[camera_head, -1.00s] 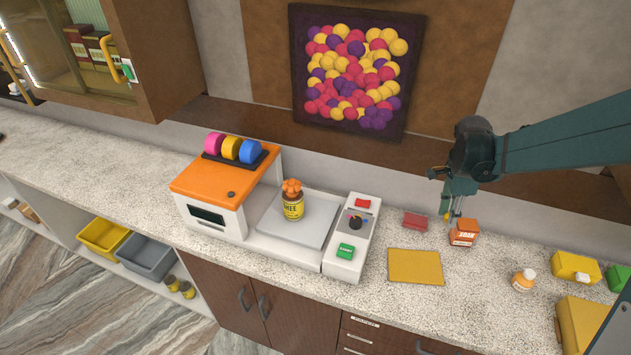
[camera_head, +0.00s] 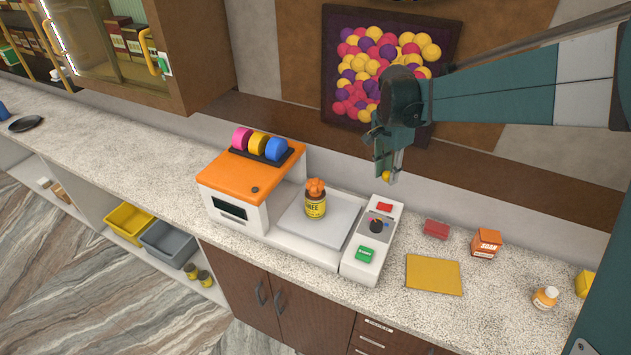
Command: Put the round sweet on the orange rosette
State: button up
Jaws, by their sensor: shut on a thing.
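The round sweet (camera_head: 386,176) is a small yellow ball held between the fingertips of my gripper (camera_head: 390,178). My gripper is shut on it, in the air above the back of the counter, near the right end of the white scale machine. An orange rosette-like topper (camera_head: 315,186) sits on the yellow-labelled jar (camera_head: 315,206), which stands upright on the machine's grey plate (camera_head: 292,229). The gripper is to the right of the jar, apart from it. The fingers partly hide the sweet.
The orange-topped machine (camera_head: 249,172) carries pink, yellow and blue rolls. A button panel (camera_head: 366,251) is at its right. A yellow mat (camera_head: 433,274), red block (camera_head: 436,229), soap box (camera_head: 486,244) and orange bottle (camera_head: 545,298) lie further right. A wall picture (camera_head: 345,65) is behind my arm.

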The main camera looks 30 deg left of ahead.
jog(key=shift+o, duration=0.2)
jog(key=s+a+r+n, duration=0.2)
jog(key=a, duration=0.5)
jog(key=s+a+r+n, duration=0.2)
jog(key=s+a+r, duration=0.1)
jog(key=a, duration=0.4)
jog(key=s+a+r+n, duration=0.2)
jog(key=a, duration=0.5)
jog(key=shift+s+r+y, duration=0.3)
jog(key=shift+s, duration=0.05)
send_over(316, 181)
jog(key=shift+s+f+p, duration=0.2)
jog(key=shift+f+p, duration=0.2)
jog(key=shift+f, duration=2.5)
jog(key=shift+f, duration=0.15)
jog(key=shift+f, duration=1.95)
jog(key=shift+f, duration=0.1)
jog(key=o, duration=0.8)
